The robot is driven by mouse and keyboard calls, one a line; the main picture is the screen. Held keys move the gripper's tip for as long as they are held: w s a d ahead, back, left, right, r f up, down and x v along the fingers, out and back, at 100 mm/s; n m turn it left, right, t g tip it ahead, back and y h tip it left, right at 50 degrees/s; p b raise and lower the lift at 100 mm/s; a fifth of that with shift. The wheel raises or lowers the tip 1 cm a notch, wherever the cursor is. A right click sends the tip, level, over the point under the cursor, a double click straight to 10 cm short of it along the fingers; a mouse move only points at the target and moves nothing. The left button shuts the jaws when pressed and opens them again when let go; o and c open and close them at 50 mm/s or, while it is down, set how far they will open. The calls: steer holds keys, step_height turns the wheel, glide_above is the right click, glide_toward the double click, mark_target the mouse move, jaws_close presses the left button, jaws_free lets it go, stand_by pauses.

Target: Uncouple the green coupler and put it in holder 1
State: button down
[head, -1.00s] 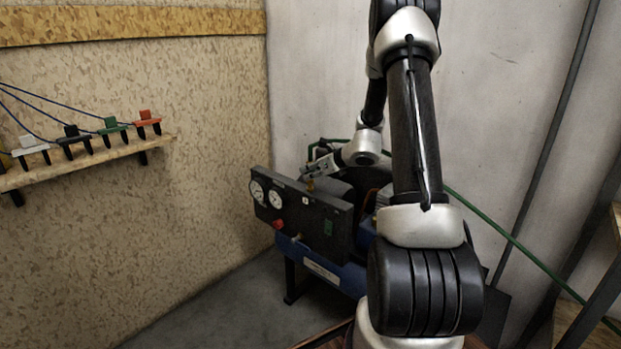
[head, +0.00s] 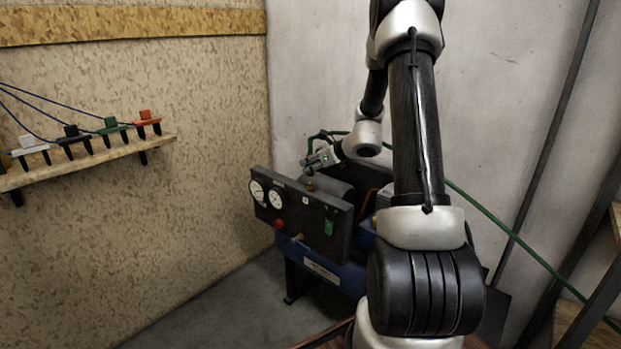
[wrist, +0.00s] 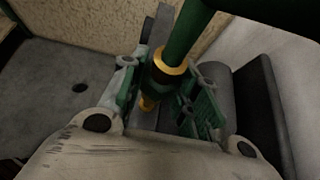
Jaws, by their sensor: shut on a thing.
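The green coupler (wrist: 158,82) has a gold collar and a brass tip, and a green hose (wrist: 190,30) rises from its top. My gripper (wrist: 165,100) is shut on the coupler, with green-faced fingers on both sides of it. In the head view my gripper (head: 322,158) is above the compressor's dark panel. A brass fitting (head: 310,186) on the panel's top stands below the gripper, seemingly apart from it. The coupler is too small to make out there. Colored holders stand on the wall shelf (head: 90,165); I see no numbers on them.
The compressor (head: 320,265) with gauges and a blue tank stands in the corner. The green hose (head: 500,230) loops behind my arm to the lower right. Blue lines run to the holders at the left. The air between compressor and shelf is clear.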

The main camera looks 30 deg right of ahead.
mark_target(312, 154)
steer(key=shift+r, duration=1.95)
